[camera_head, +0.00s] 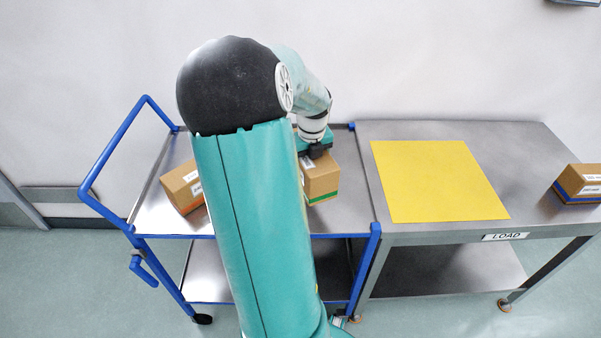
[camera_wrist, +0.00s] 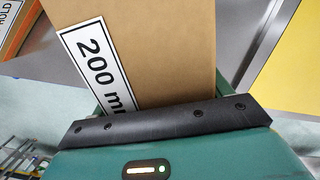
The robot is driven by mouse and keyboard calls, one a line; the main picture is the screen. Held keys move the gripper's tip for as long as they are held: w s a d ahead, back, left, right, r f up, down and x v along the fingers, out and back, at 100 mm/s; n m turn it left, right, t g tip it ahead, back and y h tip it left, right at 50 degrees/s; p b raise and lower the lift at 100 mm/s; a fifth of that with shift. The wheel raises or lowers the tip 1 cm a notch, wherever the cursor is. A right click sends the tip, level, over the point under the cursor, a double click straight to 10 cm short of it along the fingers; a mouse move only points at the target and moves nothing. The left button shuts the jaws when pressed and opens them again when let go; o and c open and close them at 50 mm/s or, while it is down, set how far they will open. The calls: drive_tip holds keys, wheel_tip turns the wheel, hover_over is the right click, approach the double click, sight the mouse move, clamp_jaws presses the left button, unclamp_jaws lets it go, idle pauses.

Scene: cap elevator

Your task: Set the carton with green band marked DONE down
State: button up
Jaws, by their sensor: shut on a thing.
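The carton with the green band (camera_head: 321,182) is at the right end of the blue-framed cart's top. My gripper (camera_head: 316,150) is shut on it from above. In the wrist view the carton's brown face (camera_wrist: 165,45) and a "200 mm" label (camera_wrist: 95,70) show at my gripper (camera_wrist: 168,122). The green band runs low on the carton's front in the head view; its DONE mark is not readable. I cannot tell whether its base touches the cart top.
A carton with an orange band (camera_head: 184,188) sits tilted on the cart top (camera_head: 150,215), left of my arm. A steel table marked LOAD (camera_head: 505,237) adjoins the cart, with a clear yellow mat (camera_head: 435,180). A blue-banded carton (camera_head: 580,183) sits at its right end.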

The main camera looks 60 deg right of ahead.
drive_tip(key=w+d+f, duration=0.1)
drive_tip(key=f, duration=0.1)
drive_tip(key=w+d+f, duration=0.2)
drive_tip(key=f, duration=0.1)
drive_tip(key=shift+w+f, duration=0.15)
drive_tip(key=shift+f, duration=1.6)
drive_tip(key=shift+f, duration=0.15)
drive_tip(key=o, duration=1.5)
drive_tip(key=r, duration=0.8)
drive_tip(key=s+a+r, duration=0.1)
drive_tip(key=r, duration=0.3)
drive_tip(key=shift+r, duration=0.1)
